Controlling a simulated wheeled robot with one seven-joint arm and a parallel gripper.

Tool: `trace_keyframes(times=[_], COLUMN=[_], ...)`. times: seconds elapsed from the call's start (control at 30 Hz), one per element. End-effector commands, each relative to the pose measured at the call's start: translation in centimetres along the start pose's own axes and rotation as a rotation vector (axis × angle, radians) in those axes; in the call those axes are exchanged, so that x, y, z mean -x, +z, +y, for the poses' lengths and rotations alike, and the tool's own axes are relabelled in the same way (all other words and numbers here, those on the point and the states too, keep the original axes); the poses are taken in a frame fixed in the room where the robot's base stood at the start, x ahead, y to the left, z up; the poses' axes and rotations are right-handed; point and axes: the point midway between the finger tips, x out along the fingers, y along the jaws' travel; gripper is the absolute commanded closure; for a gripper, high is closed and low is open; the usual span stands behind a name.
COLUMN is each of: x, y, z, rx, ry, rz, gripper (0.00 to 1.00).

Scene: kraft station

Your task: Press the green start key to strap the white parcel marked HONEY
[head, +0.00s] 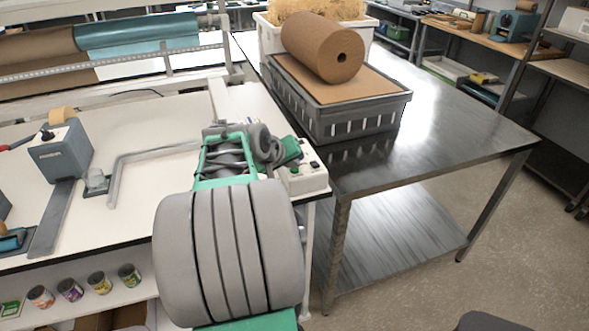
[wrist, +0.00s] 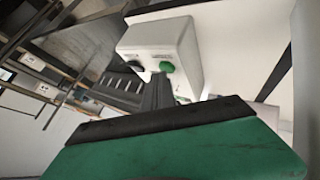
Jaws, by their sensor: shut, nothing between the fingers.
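The green start key (wrist: 166,66) is a round button on the face of a white control box (wrist: 158,38) in the wrist view. A dark button (wrist: 136,66) sits beside it. My gripper (wrist: 158,84) is shut and empty, its fingertips pointing at the box face just below the green key. I cannot tell whether they touch it. In the head view the control box (head: 312,183) stands at the bench's right corner, beside the end of my arm. My arm hides part of the bench there. I see no white parcel marked HONEY in either view.
A steel table (head: 440,130) stands right of the bench with a grey crate (head: 345,122) and a brown paper roll (head: 322,48). A grey tape dispenser (head: 62,152) and a bent metal rail (head: 150,155) are on the white bench (head: 140,120) at left.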

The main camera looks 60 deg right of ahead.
Motion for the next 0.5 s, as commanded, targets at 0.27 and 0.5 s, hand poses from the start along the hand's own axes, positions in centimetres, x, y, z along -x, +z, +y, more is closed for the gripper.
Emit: trace_keyframes(times=[0.27, 0.5], x=[-0.16, 0.13], y=[0.15, -0.07], z=[-0.12, 0.09], rx=[0.001, 0.001], ry=[-0.001, 0.000], rz=[-0.002, -0.001], gripper=[1.00, 1.00])
